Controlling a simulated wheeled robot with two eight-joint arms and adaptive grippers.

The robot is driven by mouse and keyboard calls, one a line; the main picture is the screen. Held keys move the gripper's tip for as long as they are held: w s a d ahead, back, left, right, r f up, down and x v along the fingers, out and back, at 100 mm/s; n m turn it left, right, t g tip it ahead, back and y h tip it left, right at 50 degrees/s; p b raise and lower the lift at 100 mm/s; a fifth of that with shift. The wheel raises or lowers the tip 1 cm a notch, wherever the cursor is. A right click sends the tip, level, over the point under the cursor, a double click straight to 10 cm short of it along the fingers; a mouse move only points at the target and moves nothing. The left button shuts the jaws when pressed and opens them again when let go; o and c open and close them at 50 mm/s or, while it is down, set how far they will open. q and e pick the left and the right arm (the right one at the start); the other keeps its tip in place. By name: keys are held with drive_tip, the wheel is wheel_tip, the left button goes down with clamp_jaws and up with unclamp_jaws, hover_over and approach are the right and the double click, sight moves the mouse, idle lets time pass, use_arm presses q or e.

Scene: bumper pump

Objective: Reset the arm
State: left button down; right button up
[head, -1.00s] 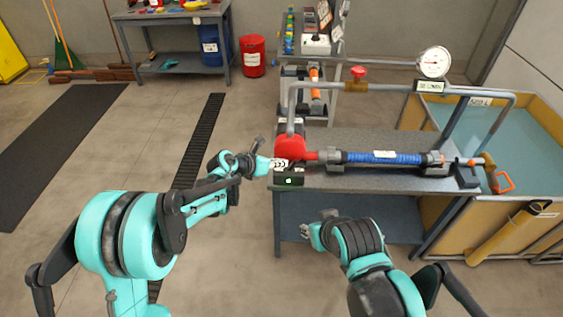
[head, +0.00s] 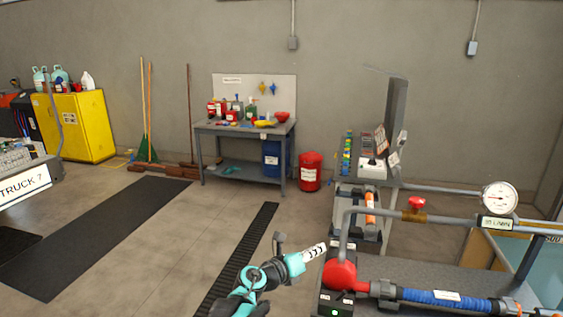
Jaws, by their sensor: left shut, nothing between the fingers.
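My left gripper (head: 313,252) is in the lower middle of the head view, pointing up and to the right. Its fingers are together and hold nothing. It appears just left of the red pump (head: 340,275), with a small gap between them in the picture. The pump sits at the left end of the grey bench (head: 400,268), joined to a blue hose (head: 440,298). A small box with a green light (head: 334,312) is below the pump. My right arm and gripper are outside the view.
A pressure gauge (head: 500,197) and pipe with a red valve (head: 416,203) rise over the bench. A tool table (head: 245,130), red drum (head: 311,171) and yellow cabinet (head: 77,126) stand at the back. The floor left of my gripper is open, with dark mats (head: 100,235).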

use_arm(q)
drive_tip(key=a+r+n+t+y, duration=0.3)
drive_tip(key=a+r+n+t, duration=0.2)
drive_tip(key=a+r+n, duration=0.55)
drive_tip(key=s+a+f+n+y, duration=0.1)
drive_tip(key=s+a+n+y, duration=0.35)
drive_tip(key=a+n, duration=0.35)
drive_tip(key=s+a+n+y, duration=0.45)
drive_tip(key=a+n, duration=0.25)
drive_tip(key=a, duration=0.2)
drive_tip(key=s+a+f+n+g+y, duration=0.2)
drive_tip(key=s+a+f+n+g, duration=0.25)
drive_tip(key=s+f+n, duration=0.35)
drive_tip(key=s+d+f+n+g+h, duration=0.2)
drive_tip(key=s+d+f+n+g, duration=0.1)
drive_tip(key=s+f, duration=0.7)
drive_tip(key=s+n+g, duration=0.1)
drive_tip(key=s, duration=0.3)
drive_tip(key=shift+f+h, duration=0.3)
drive_tip(key=shift+f, duration=0.05)
